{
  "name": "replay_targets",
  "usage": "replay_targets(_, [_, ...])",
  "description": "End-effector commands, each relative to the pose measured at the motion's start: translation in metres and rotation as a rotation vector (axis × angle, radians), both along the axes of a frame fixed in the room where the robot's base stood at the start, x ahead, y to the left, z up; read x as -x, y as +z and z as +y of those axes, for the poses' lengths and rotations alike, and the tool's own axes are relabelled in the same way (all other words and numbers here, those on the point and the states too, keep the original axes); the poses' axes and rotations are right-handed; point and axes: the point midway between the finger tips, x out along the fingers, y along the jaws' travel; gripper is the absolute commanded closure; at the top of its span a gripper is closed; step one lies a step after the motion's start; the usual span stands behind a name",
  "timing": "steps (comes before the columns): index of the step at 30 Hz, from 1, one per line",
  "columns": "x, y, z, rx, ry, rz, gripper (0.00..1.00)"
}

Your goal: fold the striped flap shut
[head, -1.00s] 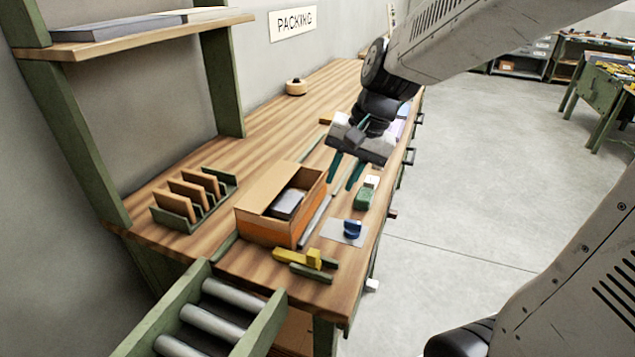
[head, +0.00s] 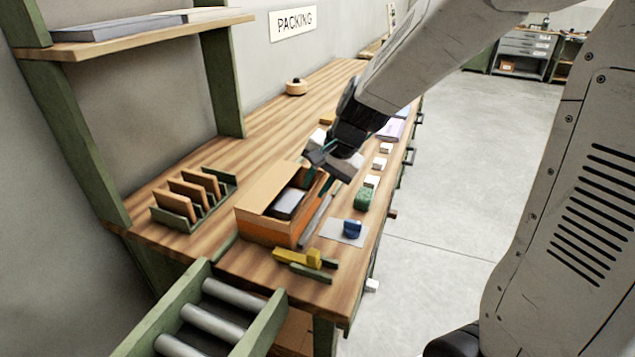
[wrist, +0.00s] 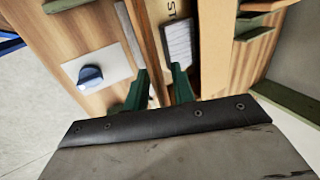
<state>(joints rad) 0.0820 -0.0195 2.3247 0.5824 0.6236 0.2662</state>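An open cardboard box (head: 262,231) with an orange lower side stands near the front of the bench. A dark grey item (head: 287,203) lies inside it, and a tan panel (head: 272,187) covers its left part. My gripper (head: 316,178) is over the box's right edge. In the wrist view, the green fingers of my gripper (wrist: 158,78) are apart, on either side of a thin brown upright panel (wrist: 155,45) along that edge. This may be the striped flap; I cannot make out its stripes. I cannot tell whether the fingers touch it.
A rack with brown dividers (head: 180,207) stands left of the box. A roller conveyor (head: 210,322) adjoins the bench end.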

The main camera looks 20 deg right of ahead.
Motion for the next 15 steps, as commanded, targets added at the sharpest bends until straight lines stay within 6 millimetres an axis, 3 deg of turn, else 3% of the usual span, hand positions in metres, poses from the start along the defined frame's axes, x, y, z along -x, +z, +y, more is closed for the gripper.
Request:
replay_targets(2, [0.0001,0.0,-0.0001,0.0,0.0,0.0,0.75])
replay_targets(5, [0.0002,0.0001,-0.0001,0.0,0.0,0.0,1.0])
replay_targets(15, [-0.0001,0.0004,0.0003,0.01,0.001,0.01,1.0])
